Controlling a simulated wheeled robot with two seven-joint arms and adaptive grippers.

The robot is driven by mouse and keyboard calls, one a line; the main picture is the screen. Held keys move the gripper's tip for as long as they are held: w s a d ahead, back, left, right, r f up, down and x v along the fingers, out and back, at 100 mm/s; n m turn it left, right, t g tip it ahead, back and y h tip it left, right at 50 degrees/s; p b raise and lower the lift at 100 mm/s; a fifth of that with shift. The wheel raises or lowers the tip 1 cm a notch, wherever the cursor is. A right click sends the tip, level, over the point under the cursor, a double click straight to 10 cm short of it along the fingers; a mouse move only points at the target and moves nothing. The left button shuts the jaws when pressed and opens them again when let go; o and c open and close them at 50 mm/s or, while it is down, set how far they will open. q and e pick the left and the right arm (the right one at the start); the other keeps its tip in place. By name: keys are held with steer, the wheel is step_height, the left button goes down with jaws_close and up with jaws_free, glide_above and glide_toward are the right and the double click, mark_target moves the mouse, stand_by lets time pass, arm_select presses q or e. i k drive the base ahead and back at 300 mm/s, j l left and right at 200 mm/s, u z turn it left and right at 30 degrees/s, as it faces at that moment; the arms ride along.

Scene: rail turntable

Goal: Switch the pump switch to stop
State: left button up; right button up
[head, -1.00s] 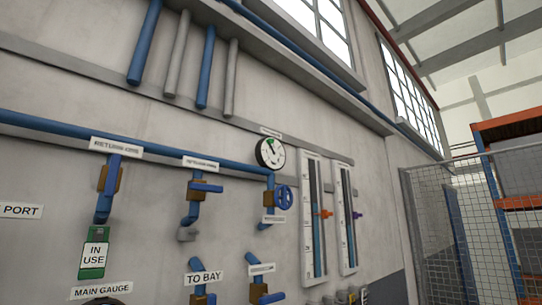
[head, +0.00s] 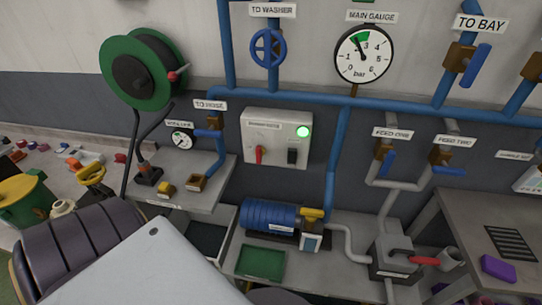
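A light grey control box (head: 250,140) is on the wall in the middle of the head view. Its small top label is too small to read surely. It carries a red rotary handle (head: 260,154) at its left, a black switch (head: 292,156) at its right and a lit green lamp (head: 303,132) above the black switch. The red handle points roughly upright. I cannot read any stop marking. A blue ribbed motor or pump (head: 268,217) sits below the box on a low bench. Neither gripper shows.
A main gauge (head: 364,54) and a blue handwheel (head: 267,47) are above the box. A green hose reel (head: 140,72) stands left. A shelf (head: 180,196) projects below left. Two feed valves (head: 384,151) (head: 440,156) and a grey table (head: 480,215) are right. The wall before the box looks clear.

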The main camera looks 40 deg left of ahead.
mark_target(292, 154)
steer(key=u, duration=1.05)
